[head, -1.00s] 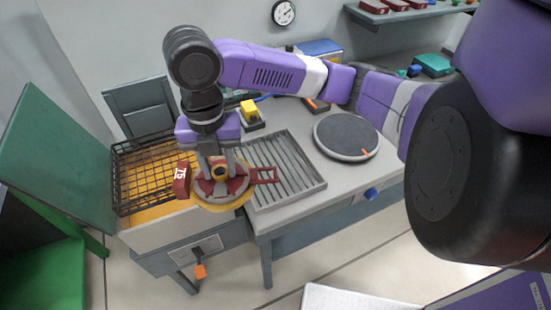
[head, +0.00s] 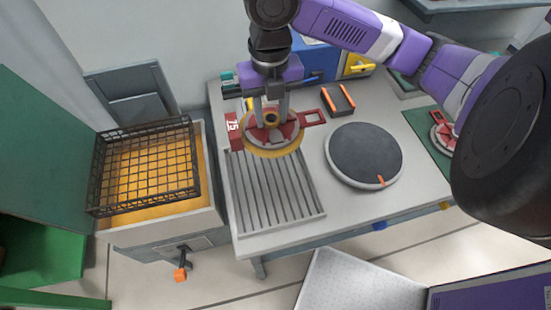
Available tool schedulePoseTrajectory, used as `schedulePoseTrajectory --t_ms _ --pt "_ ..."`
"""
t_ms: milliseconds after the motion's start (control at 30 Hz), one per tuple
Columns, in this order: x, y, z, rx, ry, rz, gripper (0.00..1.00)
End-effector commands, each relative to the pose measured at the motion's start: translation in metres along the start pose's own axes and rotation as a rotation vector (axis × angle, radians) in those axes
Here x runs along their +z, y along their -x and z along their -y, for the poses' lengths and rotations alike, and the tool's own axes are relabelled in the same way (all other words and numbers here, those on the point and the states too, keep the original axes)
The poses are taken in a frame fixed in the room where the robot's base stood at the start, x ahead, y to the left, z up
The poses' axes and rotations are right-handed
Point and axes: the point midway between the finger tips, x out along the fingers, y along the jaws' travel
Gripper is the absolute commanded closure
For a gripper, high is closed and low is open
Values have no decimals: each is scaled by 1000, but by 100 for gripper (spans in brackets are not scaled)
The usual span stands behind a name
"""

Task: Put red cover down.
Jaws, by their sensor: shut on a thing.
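The red cover (head: 287,134) is a round piece with a yellow rim below, a red tab marked 75 on its left and an open red frame on its right. My gripper (head: 271,116) is shut on the cover's middle and holds it over the back end of the ribbed grey rack (head: 272,195). The gap between cover and rack is hard to judge from this angle. My gripper hides part of the cover's top.
A dark round turntable (head: 363,154) with an orange mark lies right of the rack. A black wire basket (head: 150,165) stands over an orange-yellow bin at left. An orange-edged dark holder (head: 338,101) and a blue box (head: 318,62) are behind. Another red cover (head: 442,136) lies on a green mat at right.

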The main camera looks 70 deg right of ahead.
Motion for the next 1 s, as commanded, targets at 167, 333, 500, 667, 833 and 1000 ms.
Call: schedulePoseTrajectory --t_ms 167,333,500,667,833,1000 --pt "-2 -39 0 4 -3 -6 100" --pt "-1 -73 0 4 -5 -5 100" --pt "-1 -104 0 4 -6 -4 100" --pt "0 -125 0 1 -4 -1 100" --pt "0 -134 0 2 -2 0 100" --pt "0 -146 0 0 -3 -1 100"
